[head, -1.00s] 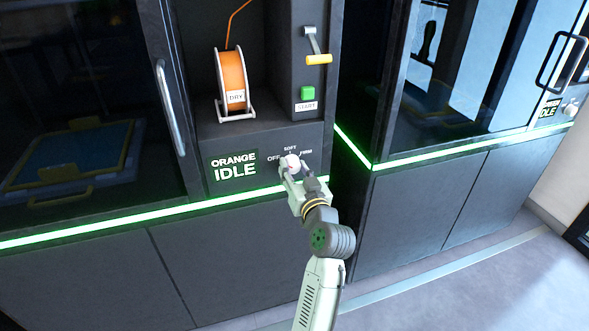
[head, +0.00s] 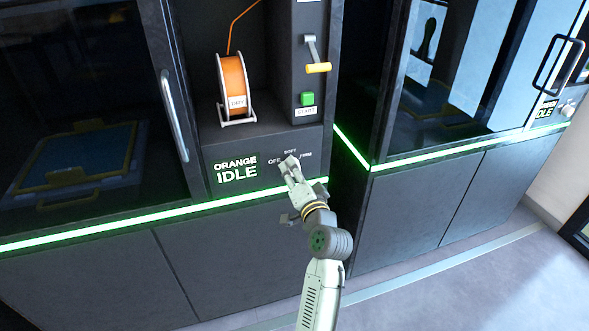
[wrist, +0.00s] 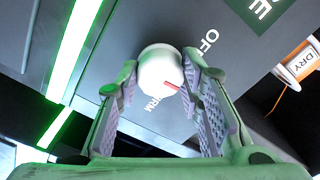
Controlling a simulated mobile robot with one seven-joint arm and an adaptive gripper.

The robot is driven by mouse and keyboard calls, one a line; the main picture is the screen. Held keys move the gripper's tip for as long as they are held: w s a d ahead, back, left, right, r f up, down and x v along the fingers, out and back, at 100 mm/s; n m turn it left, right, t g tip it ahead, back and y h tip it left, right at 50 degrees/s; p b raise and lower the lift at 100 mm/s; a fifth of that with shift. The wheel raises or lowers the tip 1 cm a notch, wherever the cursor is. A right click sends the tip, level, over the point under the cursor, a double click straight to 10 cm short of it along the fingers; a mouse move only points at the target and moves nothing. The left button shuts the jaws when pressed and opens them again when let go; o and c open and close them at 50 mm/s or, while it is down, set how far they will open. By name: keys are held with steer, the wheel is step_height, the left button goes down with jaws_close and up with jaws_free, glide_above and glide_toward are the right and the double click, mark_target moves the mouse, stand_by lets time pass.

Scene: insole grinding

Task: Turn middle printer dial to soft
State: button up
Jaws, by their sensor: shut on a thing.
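The dial (wrist: 160,72) is a white round knob with a red mark on the grey panel of the printer labelled ORANGE IDLE (head: 236,170). My gripper (wrist: 157,85) is shut on the dial, with a padded finger on each side of it. In the wrist view the red mark points down and right, between the words OFF (wrist: 208,42) and FIRM (wrist: 150,104). The word SOFT is hidden there, but it shows above the gripper in the head view (head: 290,151). In the head view my gripper (head: 290,168) covers most of the dial.
An orange spool (head: 233,86) labelled DRY, a green START button (head: 307,99) and a yellow-handled lever (head: 318,67) are above the dial. A glowing green strip (head: 110,221) runs below. Another printer (head: 480,110) stands at the right. The floor there is clear.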

steer(key=shift+r+m, duration=0.1)
steer(key=shift+m, duration=0.4)
steer(key=o, duration=1.2)
steer(key=shift+c, duration=0.2)
steer(key=v, duration=1.2)
